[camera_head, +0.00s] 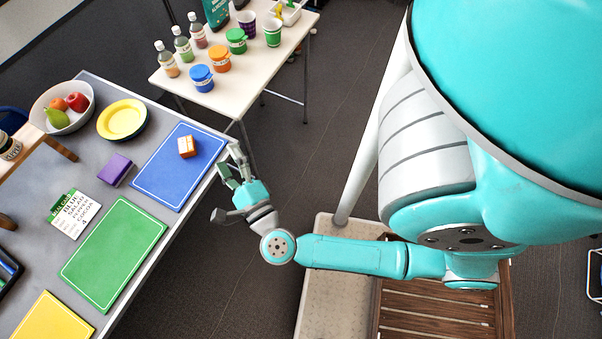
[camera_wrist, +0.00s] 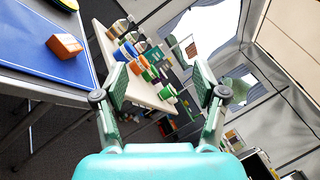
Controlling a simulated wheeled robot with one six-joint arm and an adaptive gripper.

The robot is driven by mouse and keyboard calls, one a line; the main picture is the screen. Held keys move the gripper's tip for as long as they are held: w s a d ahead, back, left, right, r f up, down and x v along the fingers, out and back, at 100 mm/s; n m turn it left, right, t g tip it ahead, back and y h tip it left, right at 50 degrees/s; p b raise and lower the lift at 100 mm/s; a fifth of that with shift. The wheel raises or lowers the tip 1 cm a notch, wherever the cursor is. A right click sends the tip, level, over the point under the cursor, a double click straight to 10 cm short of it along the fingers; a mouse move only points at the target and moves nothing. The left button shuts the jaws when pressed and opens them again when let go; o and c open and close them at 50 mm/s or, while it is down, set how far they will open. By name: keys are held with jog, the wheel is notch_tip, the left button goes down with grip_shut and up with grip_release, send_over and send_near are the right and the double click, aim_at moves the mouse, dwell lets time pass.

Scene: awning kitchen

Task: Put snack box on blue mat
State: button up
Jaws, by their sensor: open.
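The snack box may be the small orange-brown box with a white band (camera_head: 186,146), which rests on the blue mat (camera_head: 166,187) near its upper middle. The box also shows in the wrist view (camera_wrist: 65,46), on the blue mat (camera_wrist: 30,62) at the upper left. My gripper (camera_head: 234,166) is open, just past the table's right edge beside the mat, apart from the box. In the wrist view its two fingers (camera_wrist: 163,90) are spread with nothing between them.
The grey table (camera_head: 28,168) also holds a purple box (camera_head: 115,170), a menu card (camera_head: 74,213), a green mat (camera_head: 113,255), a yellow mat (camera_head: 52,322), a yellow bowl (camera_head: 122,120) and a fruit bowl (camera_head: 43,102). A cream table (camera_head: 262,62) with bottles and jars stands behind.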

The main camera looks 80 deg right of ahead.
jog(key=s+a+n+y, duration=0.7)
jog(key=s+n, duration=0.3)
jog(key=n, duration=0.6)
jog(key=s+a+n+y, duration=0.7)
jog(key=s+n, duration=0.2)
jog(key=n, duration=0.8)
jog(key=shift+s+a+y, duration=0.15)
jog(key=shift+s+y, duration=0.25)
jog(key=shift+f, duration=0.1)
